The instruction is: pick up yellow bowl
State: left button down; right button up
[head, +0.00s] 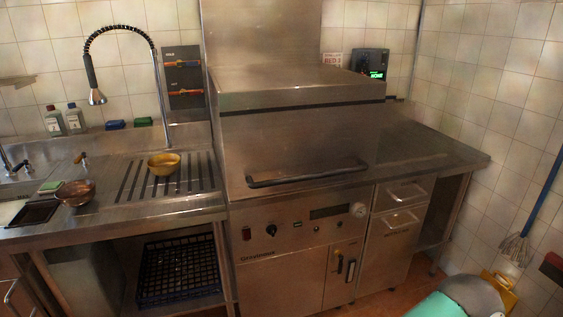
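Neither of my grippers shows in the head view, so nothing is seen touching or near the bowl.
A brown bowl (75,192), a black tray (32,214) and a sponge (51,186) lie left of the drainboard. A spray faucet (97,95) arches behind the bowl.

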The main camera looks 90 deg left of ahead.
aim_at(163, 164)
jog(key=z, duration=0.5)
jog(key=i, duration=0.35)
jog(key=u, duration=2.4)
jog(key=i, duration=0.25)
jog(key=u, duration=2.1)
jog(key=k, duration=0.6)
jog(key=u, duration=0.35)
jog(key=i, duration=1.7)
jog(key=z, duration=0.4)
